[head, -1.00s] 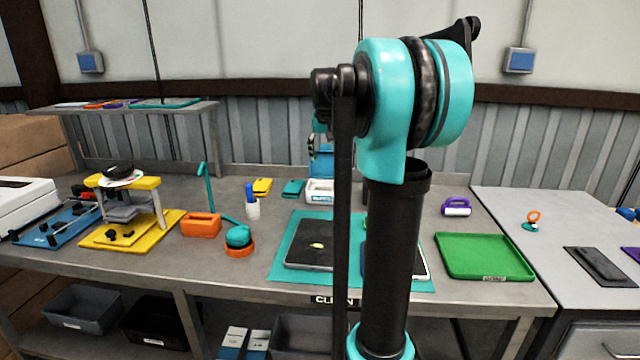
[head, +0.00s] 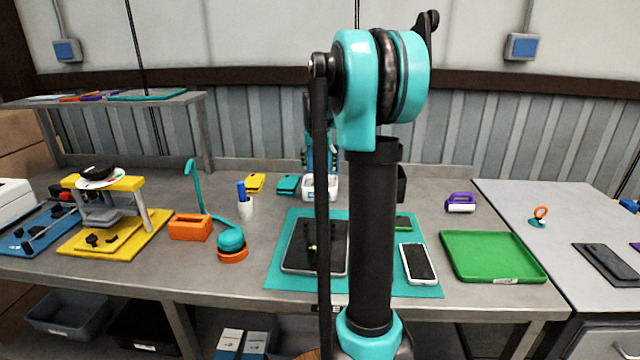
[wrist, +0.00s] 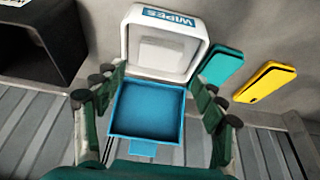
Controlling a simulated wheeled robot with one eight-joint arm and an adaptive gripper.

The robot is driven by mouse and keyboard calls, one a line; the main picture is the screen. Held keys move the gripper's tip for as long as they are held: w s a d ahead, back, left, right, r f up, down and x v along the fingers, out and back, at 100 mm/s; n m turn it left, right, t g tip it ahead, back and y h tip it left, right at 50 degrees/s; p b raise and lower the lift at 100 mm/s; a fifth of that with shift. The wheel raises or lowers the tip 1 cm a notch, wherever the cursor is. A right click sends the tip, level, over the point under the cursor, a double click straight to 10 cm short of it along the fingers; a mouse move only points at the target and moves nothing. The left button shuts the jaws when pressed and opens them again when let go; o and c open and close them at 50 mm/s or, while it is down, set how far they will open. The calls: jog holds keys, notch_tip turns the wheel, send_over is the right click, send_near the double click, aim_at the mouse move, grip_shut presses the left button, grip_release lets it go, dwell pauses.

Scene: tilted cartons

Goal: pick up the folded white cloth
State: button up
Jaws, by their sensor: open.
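The folded white cloth (wrist: 163,56) appears as a pale, squarish pad inside the white wipes box (wrist: 133,30). The box's blue lid (wrist: 147,110) stands open on its wall side. In the head view the wipes box (head: 320,190) sits at the back of the bench, partly behind my arm, and the cloth cannot be made out. My gripper (wrist: 160,88) is open and empty, with its fingers on either side of the lid and the box beyond. Whether a finger touches the lid or box I cannot tell.
A teal case (wrist: 222,65) and a yellow case (wrist: 265,82) lie beside the box. A teal mat (head: 285,282) with a tablet and phones is in front. A green tray (head: 490,257) lies at right; an orange block (head: 190,227) and pen cup (head: 246,208) stand at left.

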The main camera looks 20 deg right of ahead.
aim_at(320, 179)
jog(key=shift+w+x, duration=0.2)
jog(key=shift+x, duration=3.3)
jog(key=c, duration=0.8)
jog(key=shift+r, duration=0.15)
notch_tip(320, 179, up, 20)
jog(key=shift+f, duration=0.1)
